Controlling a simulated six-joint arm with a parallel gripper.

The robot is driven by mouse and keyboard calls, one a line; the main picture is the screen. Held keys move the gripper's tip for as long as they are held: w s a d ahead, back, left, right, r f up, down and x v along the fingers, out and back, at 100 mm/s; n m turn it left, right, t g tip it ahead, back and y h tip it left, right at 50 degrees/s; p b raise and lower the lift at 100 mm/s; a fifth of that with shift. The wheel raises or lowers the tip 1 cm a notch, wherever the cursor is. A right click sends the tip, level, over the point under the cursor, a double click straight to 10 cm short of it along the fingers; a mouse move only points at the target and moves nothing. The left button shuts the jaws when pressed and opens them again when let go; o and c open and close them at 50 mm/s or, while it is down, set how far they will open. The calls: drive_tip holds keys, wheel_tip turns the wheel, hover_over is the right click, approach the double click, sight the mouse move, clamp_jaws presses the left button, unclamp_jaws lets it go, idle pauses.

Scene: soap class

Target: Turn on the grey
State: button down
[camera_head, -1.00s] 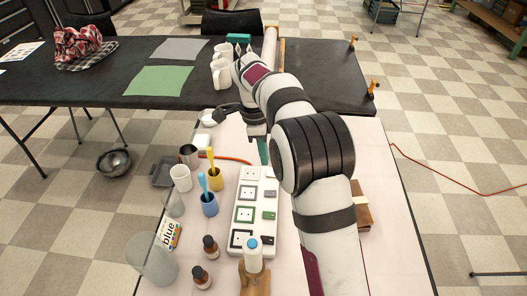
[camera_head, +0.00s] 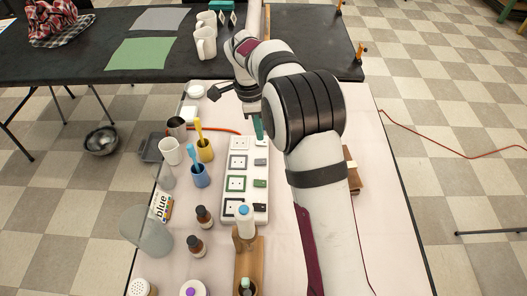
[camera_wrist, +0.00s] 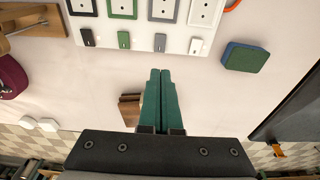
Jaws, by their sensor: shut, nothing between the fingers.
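A white power strip (camera_head: 245,190) lies on the pale table with a column of sockets framed in white, grey, green and black. Each socket has a small rocker of like colour beside it. The grey switch (camera_wrist: 160,42) sits between the green switch (camera_wrist: 124,39) and the white switch (camera_wrist: 196,46) in the wrist view. In the head view the grey switch (camera_head: 260,161) is on the strip's right side. My gripper (camera_wrist: 160,73) has green fingers, shut and empty, pointing toward the strip and apart from the grey switch. In the head view my gripper (camera_head: 258,135) is near the strip's far end.
A blue-green sponge (camera_wrist: 245,57) lies right of the strip in the wrist view. A blue cup (camera_head: 200,176), yellow cup (camera_head: 205,150) and brown bottles (camera_head: 204,216) stand left of the strip. A wooden stand (camera_head: 249,262) is at its near end. A brown block (camera_wrist: 130,110) lies near my fingers.

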sight(265, 161)
drive_tip(key=f, duration=0.3)
drive_tip(key=d+f, duration=0.1)
drive_tip(key=f, duration=0.6)
drive_tip(key=shift+d+f, duration=0.15)
drive_tip(key=shift+f, duration=0.05)
drive_tip(key=shift+d+f, duration=0.1)
drive_tip(key=shift+f, duration=0.1)
drive_tip(key=shift+a+r, duration=0.25)
drive_tip(key=shift+a, duration=0.55)
